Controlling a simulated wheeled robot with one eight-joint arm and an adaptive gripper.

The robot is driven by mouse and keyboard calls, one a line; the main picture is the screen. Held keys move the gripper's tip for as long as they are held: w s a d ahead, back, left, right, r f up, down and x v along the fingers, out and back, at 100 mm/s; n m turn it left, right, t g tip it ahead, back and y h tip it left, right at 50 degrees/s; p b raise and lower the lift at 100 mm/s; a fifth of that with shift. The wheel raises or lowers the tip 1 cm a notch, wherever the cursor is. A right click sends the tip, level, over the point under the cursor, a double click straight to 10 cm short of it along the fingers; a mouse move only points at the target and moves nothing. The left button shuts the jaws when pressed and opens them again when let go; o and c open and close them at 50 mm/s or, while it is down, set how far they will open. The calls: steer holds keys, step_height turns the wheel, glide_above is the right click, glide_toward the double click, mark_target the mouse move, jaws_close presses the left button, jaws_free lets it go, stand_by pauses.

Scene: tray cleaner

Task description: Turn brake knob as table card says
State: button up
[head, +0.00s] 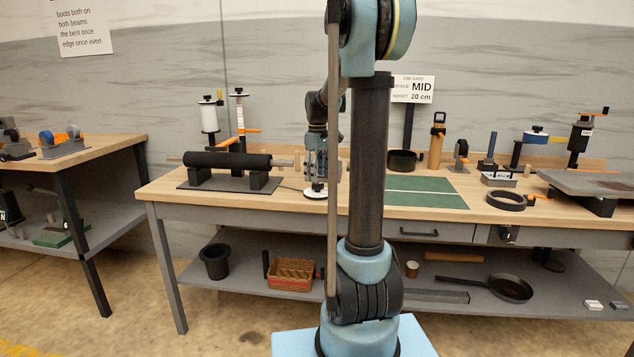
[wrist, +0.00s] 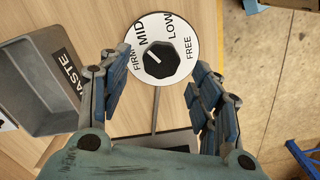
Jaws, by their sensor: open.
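The table card (head: 412,89) at the back reads MID, with 20 cm below. The brake dial (wrist: 182,28) in the wrist view is a white disc marked FIRM, MID, LOW and FREE. Its black knob (wrist: 158,62) sits at the centre, with a light mark on its upper-left side; I cannot tell exactly which word it points at. The dial also shows in the head view (head: 315,194), below my gripper (head: 316,165). In the wrist view my gripper (wrist: 163,72) is open, its blue-padded fingers on either side of the dial, apart from the knob.
A grey bin marked WASTE (wrist: 30,85) lies left of the dial. A black roller on a stand (head: 228,160) is left of my gripper on the bench. A green mat (head: 425,186) lies to the right. Floor shows beyond the bench edge in the wrist view.

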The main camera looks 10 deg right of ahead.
step_height(320, 180, up, 9)
steer(key=shift+f, duration=0.15)
stand_by(0.4)
steer(key=s+f+m, duration=0.3)
steer(key=s+f, duration=0.4)
steer(key=s, duration=0.5)
steer(key=s+f+m+t, duration=0.1)
steer(key=s+f+m, duration=0.2)
steer(key=s+f, duration=0.4)
steer(key=s+f+m+t, duration=0.1)
steer(key=s+f+m, duration=0.2)
steer(key=s+f, duration=0.4)
steer(key=s, duration=0.9)
steer(key=shift+s+f, duration=0.25)
steer(key=shift+s, duration=0.1)
steer(key=shift+d, duration=0.1)
